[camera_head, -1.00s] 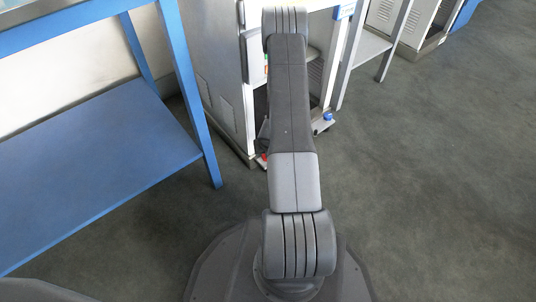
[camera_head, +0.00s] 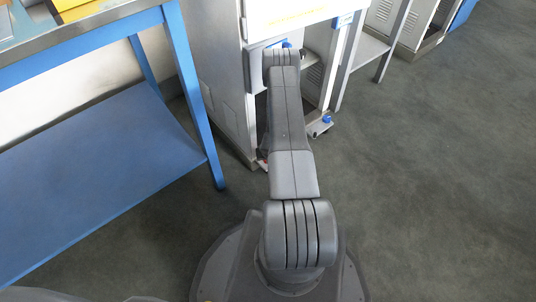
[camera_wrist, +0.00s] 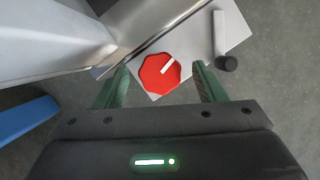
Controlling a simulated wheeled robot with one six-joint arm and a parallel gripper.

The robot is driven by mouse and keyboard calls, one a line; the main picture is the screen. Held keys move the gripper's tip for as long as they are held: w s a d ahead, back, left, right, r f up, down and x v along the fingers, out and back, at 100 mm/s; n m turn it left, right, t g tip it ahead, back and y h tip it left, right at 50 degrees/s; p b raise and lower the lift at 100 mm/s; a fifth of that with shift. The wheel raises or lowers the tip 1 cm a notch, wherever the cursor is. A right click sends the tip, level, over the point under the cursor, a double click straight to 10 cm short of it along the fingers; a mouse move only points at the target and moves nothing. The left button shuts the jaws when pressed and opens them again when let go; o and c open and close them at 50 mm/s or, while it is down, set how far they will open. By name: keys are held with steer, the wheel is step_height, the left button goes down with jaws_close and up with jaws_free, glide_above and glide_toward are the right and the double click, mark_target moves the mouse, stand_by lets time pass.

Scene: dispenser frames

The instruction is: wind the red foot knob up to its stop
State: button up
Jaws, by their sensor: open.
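The red foot knob (camera_wrist: 158,76) shows in the wrist view as a red, many-sided disc with a white bar mark pointing up and right. It sits on a light grey plate (camera_wrist: 192,40) at the foot of the cabinet. My gripper (camera_wrist: 158,82) is open, one green finger on each side of the knob in the picture. I cannot tell whether the fingers touch it or are still above it. In the head view my arm covers most of the knob; only a small reddish patch shows by the cabinet's lower corner.
The white dispenser cabinet (camera_head: 222,95) stands behind my arm. A blue foot knob (camera_head: 326,120) is at its right front. A dark round foot (camera_wrist: 227,63) is close to the right finger. A blue table (camera_head: 90,165) stands left; the floor at right is clear.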

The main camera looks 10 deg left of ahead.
steer(key=shift+f, duration=0.15)
steer(key=c, duration=1)
